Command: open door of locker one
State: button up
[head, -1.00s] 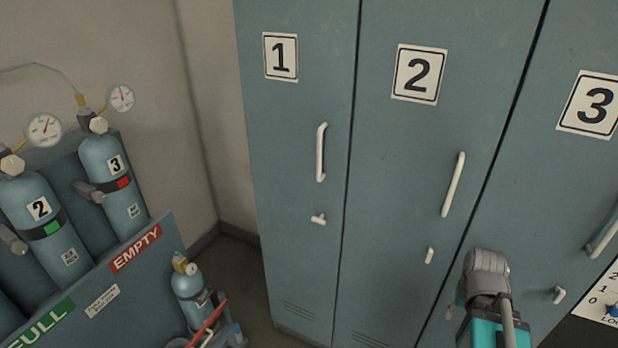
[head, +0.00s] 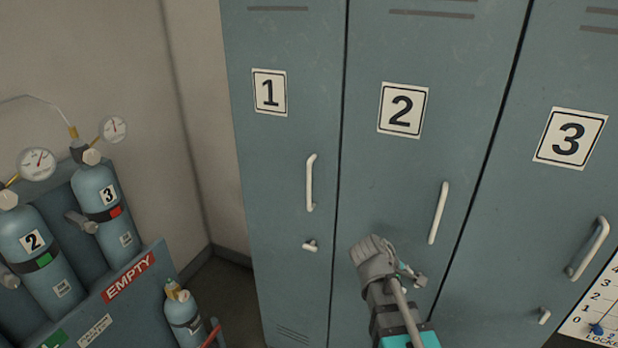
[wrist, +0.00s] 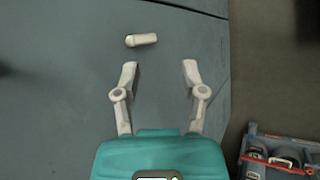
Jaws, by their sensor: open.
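Locker one's door (head: 285,160) is blue-grey, marked with a "1" label (head: 269,92), and looks shut in the head view. It has a long white vertical handle (head: 310,183) and a small white latch (head: 310,245) below it. My gripper (head: 412,274) is right of and a little below that latch in the head view, in front of locker two's door. In the wrist view my gripper (wrist: 160,75) is open with nothing between its fingers. A small white latch (wrist: 141,40) shows just beyond the fingertips, apart from them; it looks like locker one's.
Locker two (head: 415,60) and locker three (head: 545,230) stand to the right, both shut, with protruding handles. A chart (head: 598,310) is at the lower right.

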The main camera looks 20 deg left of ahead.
jog(key=a+r+n+t+h+p, duration=0.1)
jog(key=a+r+n+t, duration=0.2)
jog(key=a+r+n, duration=0.35)
jog(key=a+r+n+t+p, duration=0.2)
jog(key=a+r+n+t, duration=0.15)
jog(key=a, duration=0.65)
jog(key=n+t+y+p, duration=0.2)
jog(key=n+t, duration=0.4)
jog(key=n, duration=0.3)
send_near(309, 181)
jog(key=v, duration=0.3)
jog(key=shift+s+a, duration=0.1)
jog(key=shift+s, duration=0.05)
jog(key=shift+w, duration=0.2)
jog(key=x, duration=1.3)
jog(key=shift+w+f, duration=0.25)
jog(key=shift+w, duration=0.05)
jog(key=shift+c, duration=0.3)
grip_shut()
